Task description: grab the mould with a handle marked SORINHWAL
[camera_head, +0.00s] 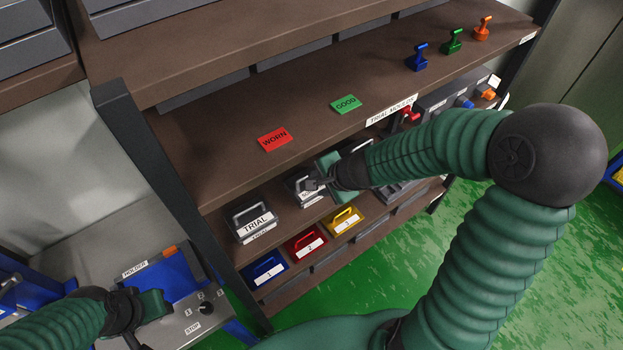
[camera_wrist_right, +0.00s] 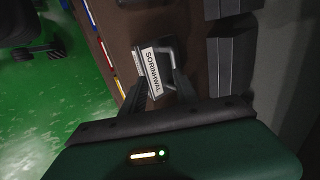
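The mould marked SORINHWAL (camera_wrist_right: 153,72) is a dark block with a white label and a handle; it lies ahead of my right gripper in the right wrist view. In the head view this grey mould (camera_head: 299,188) sits on the lower shelf, right of the TRIAL mould (camera_head: 253,222), its label partly covered by my gripper. My right gripper (camera_head: 316,184) is at the mould. In the wrist view its fingers (camera_wrist_right: 158,91) are apart, one on each side of the label's near end; whether they touch it I cannot tell. My left gripper (camera_head: 135,312) is at lower left, its fingers unclear.
Blue (camera_head: 265,268), red (camera_head: 306,242) and yellow (camera_head: 343,220) handled boxes stand just below. The shelf above carries a red WORN card (camera_head: 275,139), a green GOOD card (camera_head: 346,104) and small coloured stamps. A control panel marked STOP (camera_head: 196,318) is near my left gripper.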

